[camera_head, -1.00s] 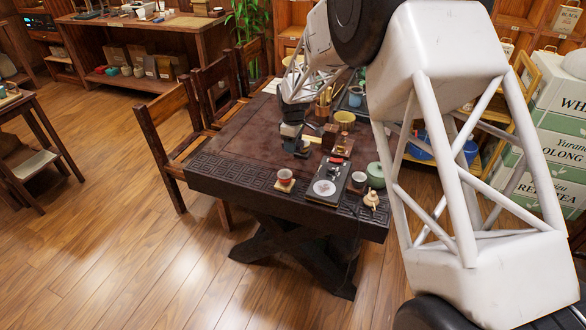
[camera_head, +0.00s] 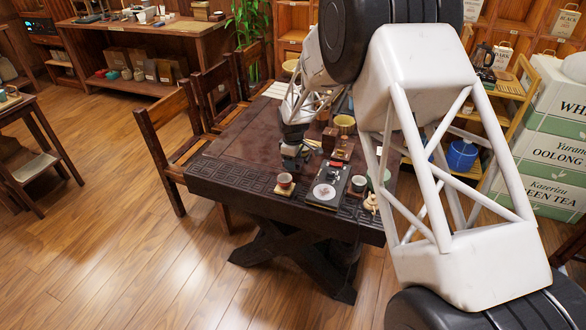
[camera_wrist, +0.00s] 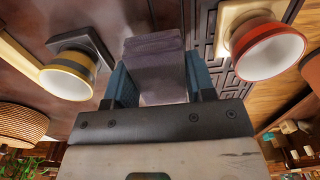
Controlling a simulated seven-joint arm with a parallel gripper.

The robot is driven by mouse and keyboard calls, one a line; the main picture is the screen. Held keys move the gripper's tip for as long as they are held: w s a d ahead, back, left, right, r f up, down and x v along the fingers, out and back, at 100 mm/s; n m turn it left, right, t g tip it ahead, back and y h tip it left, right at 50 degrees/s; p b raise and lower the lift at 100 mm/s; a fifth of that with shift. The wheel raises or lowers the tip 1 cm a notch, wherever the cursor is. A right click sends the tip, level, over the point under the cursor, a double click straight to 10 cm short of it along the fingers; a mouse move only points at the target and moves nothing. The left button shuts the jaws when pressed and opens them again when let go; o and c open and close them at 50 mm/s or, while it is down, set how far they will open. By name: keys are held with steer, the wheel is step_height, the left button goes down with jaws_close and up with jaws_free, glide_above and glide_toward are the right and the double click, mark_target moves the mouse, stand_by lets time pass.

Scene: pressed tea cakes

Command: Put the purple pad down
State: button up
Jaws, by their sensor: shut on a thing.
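My gripper (camera_wrist: 160,88) is shut on the purple pad (camera_wrist: 155,62), which shows as a dull purple block between the two blue-grey fingers in the wrist view. In the head view my gripper (camera_head: 293,158) is over the front part of the dark wooden table (camera_head: 235,150), left of a black tray (camera_head: 318,202). The pad cannot be made out clearly there. Whether the pad touches the table cannot be told.
A red cup (camera_wrist: 268,50) on a pale coaster is close on the right in the wrist view; a yellow-banded cup (camera_wrist: 68,78) is on the left. The table's left part is clear.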

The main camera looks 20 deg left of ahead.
mark_target(293, 173)
steer(key=shift+f, duration=1.7)
steer(key=shift+f, duration=0.1)
steer(key=o, duration=1)
steer(key=shift+c, duration=0.2)
step_height(293, 173, up, 12)
steer(key=shift+r, duration=0.1)
